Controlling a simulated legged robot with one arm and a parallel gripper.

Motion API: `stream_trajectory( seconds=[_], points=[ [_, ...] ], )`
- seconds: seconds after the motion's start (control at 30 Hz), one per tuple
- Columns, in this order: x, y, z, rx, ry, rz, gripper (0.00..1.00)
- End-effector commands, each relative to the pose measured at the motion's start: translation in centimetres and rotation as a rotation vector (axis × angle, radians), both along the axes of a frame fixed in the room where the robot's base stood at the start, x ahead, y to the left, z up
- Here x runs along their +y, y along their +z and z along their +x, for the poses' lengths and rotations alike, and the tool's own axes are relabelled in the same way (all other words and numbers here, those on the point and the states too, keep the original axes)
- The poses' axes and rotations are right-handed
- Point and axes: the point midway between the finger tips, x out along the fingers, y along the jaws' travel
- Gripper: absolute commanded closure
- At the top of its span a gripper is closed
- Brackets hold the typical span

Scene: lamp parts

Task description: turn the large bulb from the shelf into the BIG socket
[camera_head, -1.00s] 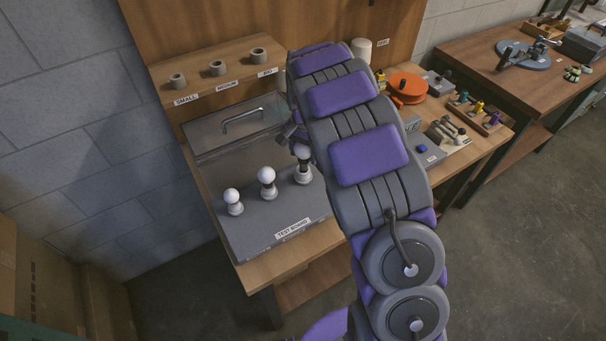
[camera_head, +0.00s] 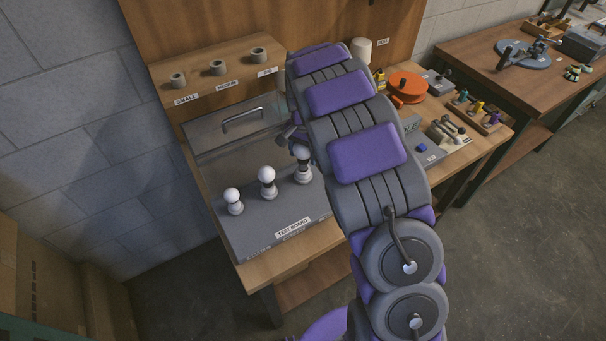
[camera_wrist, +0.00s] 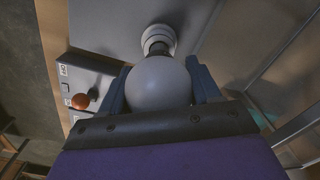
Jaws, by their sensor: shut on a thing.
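The large bulb (camera_wrist: 160,84) is a white globe between the two fingers of my gripper (camera_wrist: 162,92) in the wrist view. Its dark neck meets a white round socket (camera_wrist: 158,36), the BIG socket; how deep it sits I cannot tell. In the head view the large bulb (camera_head: 302,153) stands upright over the BIG socket (camera_head: 303,175), at the right of the row on the test board (camera_head: 262,222). My gripper (camera_head: 293,138) is partly hidden by my arm there. Two smaller bulbs, a medium one (camera_head: 267,175) and a small one (camera_head: 232,195), stand in the other sockets.
The shelf (camera_head: 205,91) holds three empty ring holders over SMALL, MEDIUM and BIG labels. An orange reel (camera_head: 408,86) is to the right.

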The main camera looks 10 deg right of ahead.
Motion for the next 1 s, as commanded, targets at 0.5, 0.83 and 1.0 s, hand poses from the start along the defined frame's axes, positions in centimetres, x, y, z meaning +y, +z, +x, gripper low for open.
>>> stream_trajectory(
  seconds=[0.5, 0.83, 1.0],
  points=[
    [0.0, -0.9, 0.0, 0.0, 0.0, 0.0, 0.6],
    [0.0, -1.4, 0.0, -0.001, 0.001, -0.001, 0.6],
    [0.0, -1.7, 0.0, -0.001, 0.001, 0.0, 0.6]
  ],
)
